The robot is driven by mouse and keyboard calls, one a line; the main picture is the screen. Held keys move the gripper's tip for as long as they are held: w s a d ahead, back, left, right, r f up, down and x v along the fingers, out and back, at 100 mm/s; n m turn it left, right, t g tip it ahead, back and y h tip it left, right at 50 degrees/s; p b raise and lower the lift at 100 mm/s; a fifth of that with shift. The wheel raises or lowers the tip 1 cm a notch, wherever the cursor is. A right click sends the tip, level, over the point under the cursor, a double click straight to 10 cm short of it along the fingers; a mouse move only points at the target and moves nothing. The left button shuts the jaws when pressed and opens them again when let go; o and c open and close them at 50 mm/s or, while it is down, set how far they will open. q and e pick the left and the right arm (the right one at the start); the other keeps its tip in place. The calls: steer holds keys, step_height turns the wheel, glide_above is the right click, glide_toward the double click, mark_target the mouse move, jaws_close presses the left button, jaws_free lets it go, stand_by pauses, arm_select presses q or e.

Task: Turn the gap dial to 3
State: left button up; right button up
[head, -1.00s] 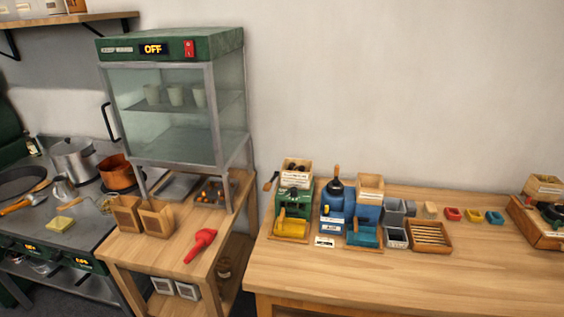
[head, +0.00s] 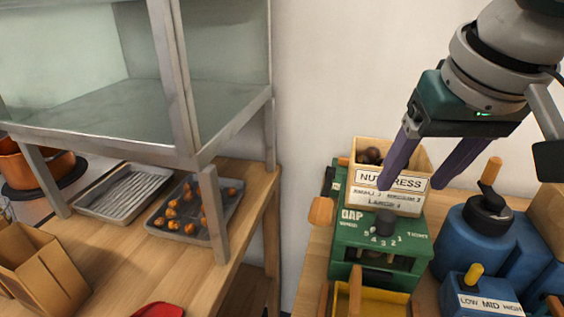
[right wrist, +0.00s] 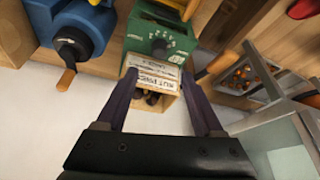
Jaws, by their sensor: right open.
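The gap dial (head: 385,222) is a dark round knob on the sloping face of the green nut press (head: 350,238), with the word GAP and numbers around it. I cannot make out where its pointer stands. The dial also shows in the right wrist view (right wrist: 159,47). My right gripper (head: 411,186) is open and empty, its purple fingers pointing down above and behind the dial, near the labelled hopper (head: 405,204). In the right wrist view my right gripper (right wrist: 162,75) has its fingers on either side of the hopper, apart from the dial. My left gripper is out of view.
A blue machine (head: 465,238) with a wooden-handled crank stands close to the right of the press. A wooden handle (head: 320,211) sticks out at the press's left. A yellow tray (head: 372,300) sits in front. The glass cabinet (head: 190,140) rises at the left.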

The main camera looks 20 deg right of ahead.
mark_target(389, 216)
steer(key=b+x, duration=0.1)
steer(key=x, duration=0.7)
steer(key=shift+d+f, duration=0.1)
steer(key=shift+f, duration=0.35)
steer(key=shift+w+f, duration=0.25)
steer(key=shift+f, duration=0.3)
steer(key=shift+d, duration=0.1)
jaws_close()
